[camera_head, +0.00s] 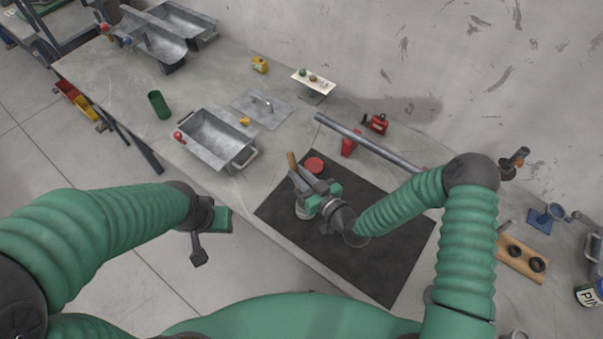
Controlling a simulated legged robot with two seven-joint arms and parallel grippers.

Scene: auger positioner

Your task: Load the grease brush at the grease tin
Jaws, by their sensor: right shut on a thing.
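My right gripper (309,188) is over the dark mat on the bench and is shut on the grease brush. The brush's wooden handle (293,162) sticks up at the far side of the fingers; its bristles are hidden. A round metal tin (302,212), probably the grease tin, shows partly under the gripper. Whether the bristles touch the grease cannot be seen. A round red lid (314,165) lies on the mat just behind the gripper. My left gripper (205,240) hangs off the bench's front edge, away from these things; its finger gap is not clear.
The dark mat (375,255) is bare at its front right. A long metal tube (365,142) on red stands lies behind it. A metal trough (213,140) is to the left. A wooden board with black rings (520,260) is at the right.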

